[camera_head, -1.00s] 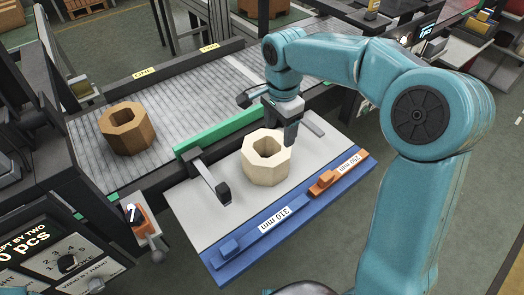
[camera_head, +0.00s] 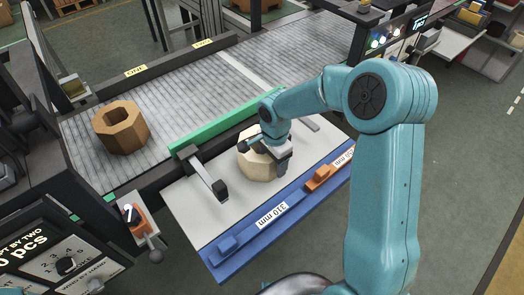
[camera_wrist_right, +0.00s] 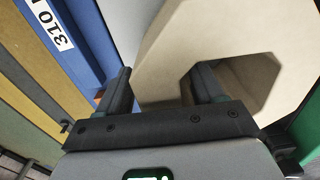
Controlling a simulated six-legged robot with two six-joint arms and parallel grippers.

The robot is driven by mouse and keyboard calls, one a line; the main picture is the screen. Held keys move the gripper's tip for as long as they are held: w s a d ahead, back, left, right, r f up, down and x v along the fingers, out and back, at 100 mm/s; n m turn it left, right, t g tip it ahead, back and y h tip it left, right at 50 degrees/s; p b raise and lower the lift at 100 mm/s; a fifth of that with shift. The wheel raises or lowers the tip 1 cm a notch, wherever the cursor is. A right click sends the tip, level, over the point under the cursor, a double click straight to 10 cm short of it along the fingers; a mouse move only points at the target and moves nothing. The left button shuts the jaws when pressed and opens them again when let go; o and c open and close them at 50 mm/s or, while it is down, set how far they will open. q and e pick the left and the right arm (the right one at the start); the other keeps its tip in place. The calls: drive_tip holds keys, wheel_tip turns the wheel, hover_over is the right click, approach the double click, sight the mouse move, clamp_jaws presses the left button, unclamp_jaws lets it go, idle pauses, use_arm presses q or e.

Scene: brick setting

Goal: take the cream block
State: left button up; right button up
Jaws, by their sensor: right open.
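The cream block (camera_head: 257,166) is an eight-sided ring with a hole through it, lying on the pale plate (camera_head: 205,225). My right gripper (camera_head: 280,165) is low over its right side and hides part of it. In the right wrist view, the cream block (camera_wrist_right: 215,30) fills the upper right. The right gripper (camera_wrist_right: 163,78) is open there, one finger beyond the block's outer edge and the other at its hole, with a wall of the block between them. Whether the fingers touch the wall I cannot tell. My left gripper is not in view.
A brown ring block (camera_head: 121,128) stands on the roller conveyor (camera_head: 185,95). A green bar (camera_head: 210,132) edges the plate's back. A dark clamp arm (camera_head: 207,180) stands left of the cream block. A blue rail (camera_head: 240,245) with an orange stop (camera_head: 320,177) runs along the front.

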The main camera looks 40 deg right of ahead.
drive_tip(key=shift+f, duration=0.6)
drive_tip(key=shift+r, duration=0.1)
clamp_jaws()
idle(0.8)
drive_tip(key=shift+w, duration=0.1)
